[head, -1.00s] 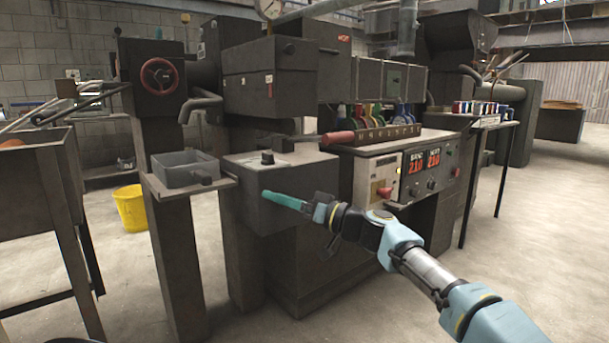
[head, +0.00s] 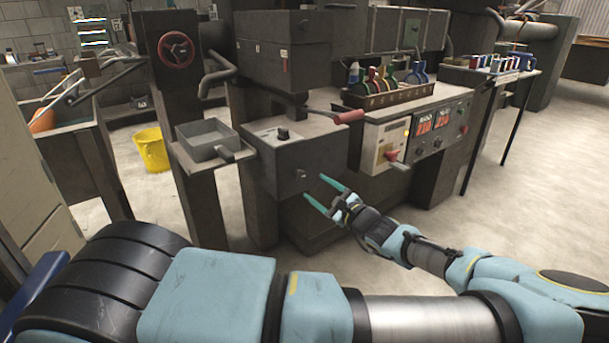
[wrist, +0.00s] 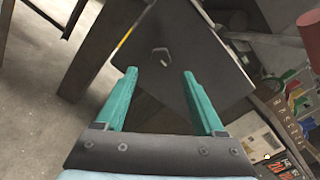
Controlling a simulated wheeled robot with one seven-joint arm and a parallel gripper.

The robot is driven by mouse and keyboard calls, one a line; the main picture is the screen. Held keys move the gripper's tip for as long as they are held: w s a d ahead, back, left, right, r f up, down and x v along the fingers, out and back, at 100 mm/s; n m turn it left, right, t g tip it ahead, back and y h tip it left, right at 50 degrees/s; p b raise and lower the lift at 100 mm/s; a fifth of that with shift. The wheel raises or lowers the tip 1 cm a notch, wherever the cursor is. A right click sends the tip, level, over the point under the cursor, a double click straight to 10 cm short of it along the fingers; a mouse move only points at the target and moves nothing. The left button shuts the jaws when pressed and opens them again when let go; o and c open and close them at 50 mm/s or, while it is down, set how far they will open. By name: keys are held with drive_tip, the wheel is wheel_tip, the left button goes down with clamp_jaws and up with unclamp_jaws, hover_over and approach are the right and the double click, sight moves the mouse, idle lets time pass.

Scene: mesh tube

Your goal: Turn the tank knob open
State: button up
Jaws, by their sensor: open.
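A dark box-shaped tank (head: 325,160) stands at the middle of the head view. A small knob (head: 301,174) sits on its front face, and it shows in the wrist view (wrist: 160,56) as a small hexagonal outline. A second black knob (head: 283,132) stands on the tank's pale top. I cannot tell by sight which one is the tank knob. My gripper (head: 314,186) is open and empty, its teal fingers pointing at the front face. In the wrist view the front knob lies ahead, between and beyond the fingertips (wrist: 160,73), apart from them.
A grey tray (head: 206,140) is left of the tank. A red-ended lever (head: 347,117) reaches out above it. A control panel (head: 425,133) with red displays is to the right. A yellow bucket (head: 151,150) is on the floor. The floor at right is clear.

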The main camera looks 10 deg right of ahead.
sight(301, 177)
drive_tip(key=p+x, duration=0.1)
drive_tip(key=x, duration=0.6)
drive_tip(key=shift+w+a, duration=0.15)
drive_tip(key=shift+w, duration=0.05)
drive_tip(key=shift+c, duration=0.2)
clamp_jaws()
